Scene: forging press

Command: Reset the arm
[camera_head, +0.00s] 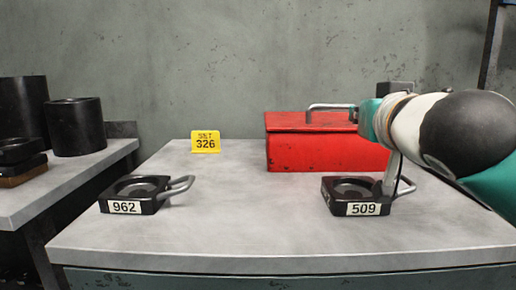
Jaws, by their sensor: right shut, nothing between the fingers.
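My right arm comes in from the right edge. My right gripper (390,186) points down, mostly hidden behind my arm, and its narrow lower end is shut and empty at the handle side of a black die block labelled 509 (341,202). Whether it touches the block or its handle I cannot tell. The block sits on the grey table (250,230), its looped handle partly covered by the gripper. A second black block labelled 962 (107,198) sits at the left of the table, its metal handle pointing right. My left gripper is out of view.
A red toolbox (300,150) with a metal handle stands at the back of the table, left of my arm. Black cylinders (76,127) stand on a side bench (75,180). The table's middle is clear.

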